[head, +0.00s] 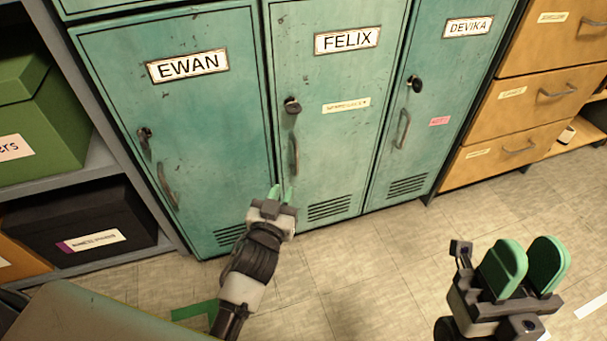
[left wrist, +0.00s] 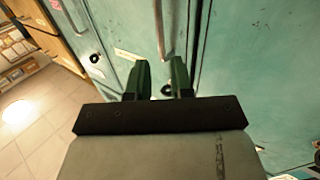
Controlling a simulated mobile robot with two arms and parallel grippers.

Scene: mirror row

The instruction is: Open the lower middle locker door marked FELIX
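The teal FELIX door (head: 345,85) stands shut in the middle of the head view, with a black-and-white name plate (head: 347,40). Below the plate are a dark round knob (head: 292,106) and a slim upright handle (head: 294,155). My left gripper (head: 281,192) is at the lower end of this handle in the head view. In the left wrist view its green fingers (left wrist: 160,70) are apart, and the handle (left wrist: 160,35) shows in line with the gap between them; I cannot tell whether they touch it. My right gripper (head: 525,266) is open and empty at lower right, away from the lockers.
The EWAN door (head: 215,115) at left and DEVIKA door (head: 440,80) at right are shut. Wooden drawers (head: 515,105) stand further right. A shelf with a green box (head: 40,115) and a black box (head: 85,220) is at left.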

